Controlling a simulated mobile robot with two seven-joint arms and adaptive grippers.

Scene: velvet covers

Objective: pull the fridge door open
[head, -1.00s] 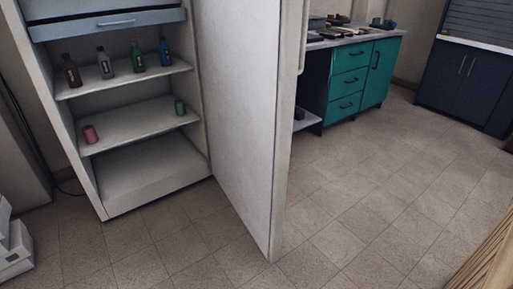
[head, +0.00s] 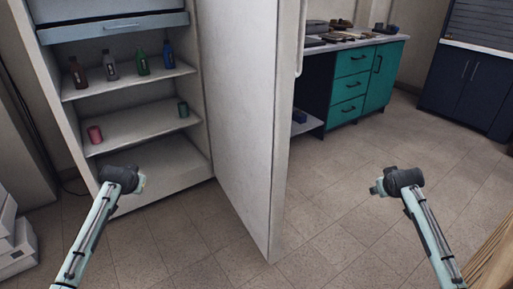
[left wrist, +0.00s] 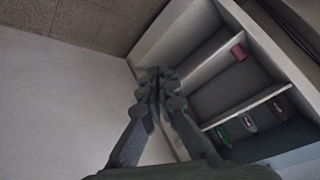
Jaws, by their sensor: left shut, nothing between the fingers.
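The fridge (head: 150,190) stands at the left of the head view, and its shelves are exposed. Its pale door (head: 240,130) stands wide open to the right, with a vertical handle (head: 301,40) on the outer side near the top. In the left wrist view the door's inner face (left wrist: 60,100) fills the left, and the fridge interior (left wrist: 215,85) is at the right. My left gripper (left wrist: 155,78) is shut and empty, between the door's inner face and the shelves. Contact cannot be told.
Several bottles (head: 142,62), a pink can (head: 94,134) and a green can (head: 183,109) stand on the shelves. A teal drawer cabinet (head: 350,85) is behind the door. Floor (head: 340,190) right of the door is clear. A slatted wooden thing (head: 495,255) is at lower right.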

